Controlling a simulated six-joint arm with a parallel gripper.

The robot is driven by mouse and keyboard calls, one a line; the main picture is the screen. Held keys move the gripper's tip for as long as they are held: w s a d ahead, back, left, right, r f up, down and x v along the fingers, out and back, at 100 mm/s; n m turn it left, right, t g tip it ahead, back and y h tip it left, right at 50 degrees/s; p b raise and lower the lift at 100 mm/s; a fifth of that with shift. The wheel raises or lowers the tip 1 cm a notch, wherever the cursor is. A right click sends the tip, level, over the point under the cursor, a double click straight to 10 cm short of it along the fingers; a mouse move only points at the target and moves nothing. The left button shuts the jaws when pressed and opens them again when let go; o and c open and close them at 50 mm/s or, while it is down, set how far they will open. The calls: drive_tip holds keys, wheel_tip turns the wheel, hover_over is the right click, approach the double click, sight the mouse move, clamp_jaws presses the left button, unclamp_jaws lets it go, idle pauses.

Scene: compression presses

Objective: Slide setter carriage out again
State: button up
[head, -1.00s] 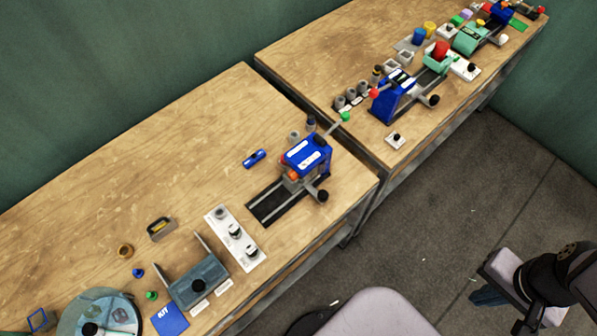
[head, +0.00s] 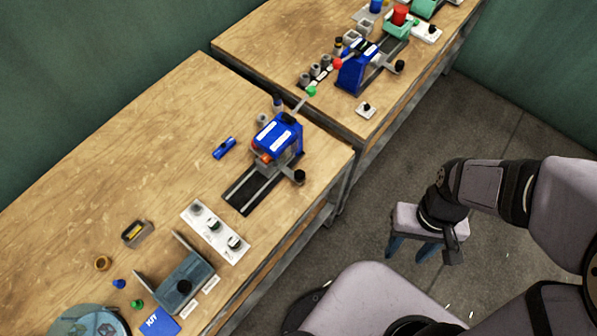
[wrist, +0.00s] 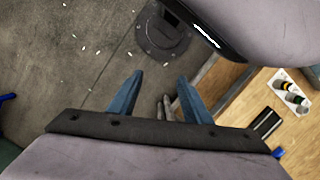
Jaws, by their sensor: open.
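A blue press (head: 278,138) with white labels stands on the near bench, with a dark rail track (head: 238,195) running out toward the lower left. A dark knob (head: 299,177) sticks out at its right side. An orange-red part shows under its head; I cannot tell whether this is the setter carriage. A second blue press (head: 355,72) with a red ball and a knob stands on the far bench. My gripper (head: 410,248) hangs over the floor, right of the benches, touching neither press. Its blue fingers are apart and empty in the wrist view (wrist: 160,78).
A white strip with several jars (head: 216,232), a grey-blue box (head: 178,283) and a blue card (head: 160,322) lie on the near bench. Green-and-red equipment (head: 398,22) stands farther back. Bare bench lies left of the track. Open floor (head: 500,110) lies right of the benches.

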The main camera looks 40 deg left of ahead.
drive_tip(key=a+f+n+h+b, duration=0.15)
drive_tip(key=a+f+n, duration=0.25)
drive_tip(key=a+f, duration=0.5)
wheel_tip(320, 180, up, 4)
drive_tip(key=n+t+y+b, duration=0.2)
drive_tip(key=n+y, duration=0.1)
drive_tip(key=n, duration=0.1)
hover_over(299, 174)
drive_tip(key=shift+w+a, duration=0.25)
drive_tip(key=shift+a, duration=0.1)
drive_tip(key=shift+s+d+n, duration=0.2)
drive_tip(key=shift+d+n, duration=0.15)
drive_tip(key=shift+n, duration=0.25)
drive_tip(key=shift+f+p, duration=1.4)
drive_tip(key=shift+f, duration=2.15)
drive_tip(key=shift+c, duration=0.5)
clamp_jaws()
drive_tip(key=shift+s, duration=0.1)
